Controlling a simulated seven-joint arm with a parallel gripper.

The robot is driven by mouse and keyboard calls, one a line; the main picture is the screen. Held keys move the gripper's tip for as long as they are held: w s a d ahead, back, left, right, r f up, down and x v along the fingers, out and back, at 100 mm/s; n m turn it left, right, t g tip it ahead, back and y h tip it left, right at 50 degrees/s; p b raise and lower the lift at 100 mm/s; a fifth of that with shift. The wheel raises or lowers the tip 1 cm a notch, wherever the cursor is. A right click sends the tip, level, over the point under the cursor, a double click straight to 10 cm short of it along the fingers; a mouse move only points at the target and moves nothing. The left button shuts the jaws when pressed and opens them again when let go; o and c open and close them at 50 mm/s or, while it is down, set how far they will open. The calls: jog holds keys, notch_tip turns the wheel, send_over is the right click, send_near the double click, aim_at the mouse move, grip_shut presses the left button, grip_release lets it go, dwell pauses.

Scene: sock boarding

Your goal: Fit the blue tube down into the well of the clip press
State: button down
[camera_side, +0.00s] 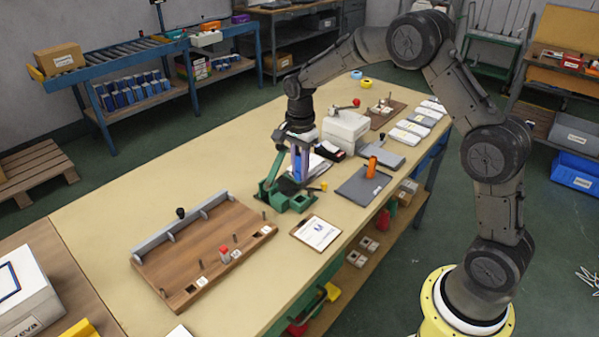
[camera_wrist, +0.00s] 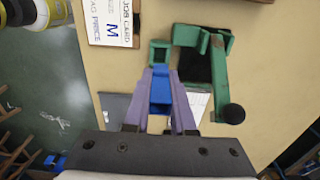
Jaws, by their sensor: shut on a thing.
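My gripper (camera_side: 298,180), with purple fingers, points down over the green clip press in the middle of the bench. In the wrist view the fingers (camera_wrist: 160,78) are shut on the blue tube (camera_wrist: 160,95), which sits between them. The clip press (camera_side: 272,193) has a dark bed, a side arm (camera_wrist: 221,75) and a black knob. Its square green well (camera_wrist: 159,46) shows just beyond the tube's far end in the wrist view. The tube looks upright and above the press; I cannot tell its exact height over the well.
A clipboard with a job card (camera_side: 316,232) lies just in front of the press. A wooden pegged board (camera_side: 190,250) lies to the left. A grey mat (camera_side: 355,190) with an orange item (camera_side: 372,167) is to the right. White boxes (camera_side: 345,128) stand behind.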

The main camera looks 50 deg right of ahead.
jog(key=shift+f, duration=2.9)
jog(key=shift+f, duration=0.9)
jog(key=c, duration=0.7)
grip_release()
notch_tip(320, 180, up, 14)
jog(key=shift+f, duration=0.1)
